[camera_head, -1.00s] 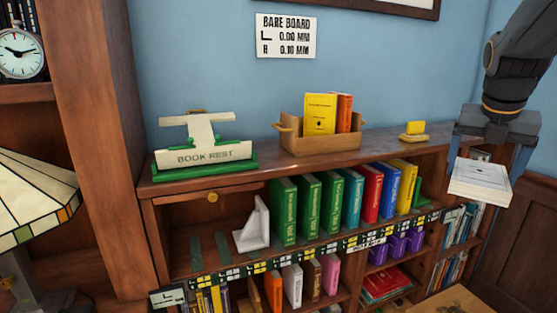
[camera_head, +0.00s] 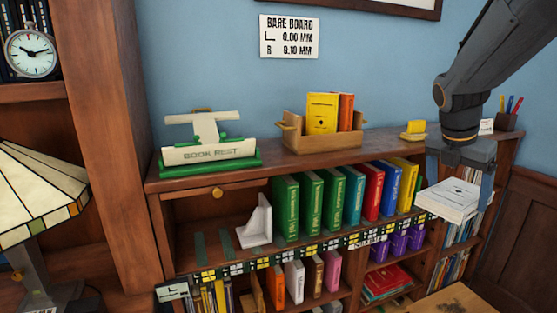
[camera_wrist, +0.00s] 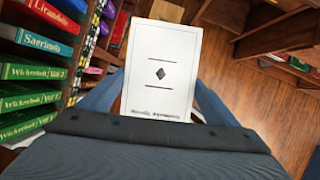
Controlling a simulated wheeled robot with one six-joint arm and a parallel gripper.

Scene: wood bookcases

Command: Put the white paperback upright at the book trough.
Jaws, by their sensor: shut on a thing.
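The white paperback (camera_head: 450,198) is held by my gripper (camera_head: 460,180) at the right, in front of the bookcase. It lies roughly flat, its cover facing up. In the wrist view the white paperback (camera_wrist: 162,68) shows a dark diamond and two lines on its cover, sticking out beyond the fingers. My gripper is shut on it. The book trough (camera_head: 290,137) is a wooden box on the bookcase top. A yellow book (camera_head: 321,114) and an orange book (camera_head: 346,112) stand upright in it, with bare room to their left.
A green and white book rest (camera_head: 210,155) stands left on the top. A yellow block (camera_head: 414,129) and a pen cup (camera_head: 507,120) sit to the right. Green, teal, red, blue and yellow books fill the shelf below, beside a white bookend (camera_head: 257,222). A lamp (camera_head: 35,195) stands at left.

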